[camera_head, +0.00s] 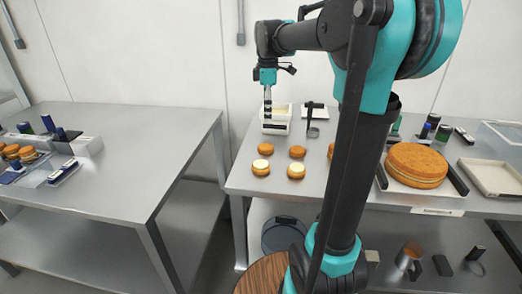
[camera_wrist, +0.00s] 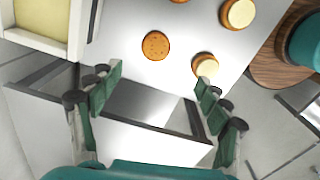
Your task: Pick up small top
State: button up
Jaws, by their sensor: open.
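Small brown plain rounds, the likely small tops, lie on the right-hand metal table. In the head view one is at the back left (camera_head: 265,149) and another beside it (camera_head: 297,152). In front of them sit two cream-topped rounds, left (camera_head: 261,167) and right (camera_head: 296,171). The wrist view shows one plain round (camera_wrist: 155,45) beyond the fingertips, with cream-topped rounds to its right (camera_wrist: 206,66) and upper right (camera_wrist: 239,13). My gripper (camera_head: 267,112) points down above the back left of the table. Its fingers (camera_wrist: 155,86) are open and empty, apart from the rounds.
A white container with pale yellow contents (camera_head: 276,119) stands near my gripper. A large filled round (camera_head: 416,164) sits on a tray at the right, near an empty tray (camera_head: 490,177). The left table (camera_head: 120,150) has a clear middle. My arm hides part of the right table.

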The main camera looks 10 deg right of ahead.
send_over(266, 146)
jog(key=f, duration=0.8)
jog(key=shift+s+d+f, duration=0.15)
jog(key=shift+s+f, duration=0.15)
jog(key=shift+f, duration=0.05)
jog(key=f, duration=0.4)
jog(key=shift+w+a, duration=0.2)
jog(key=shift+w, duration=0.2)
jog(key=shift+f, duration=0.6)
jog(key=shift+c, duration=0.5)
jog(key=c, duration=0.8)
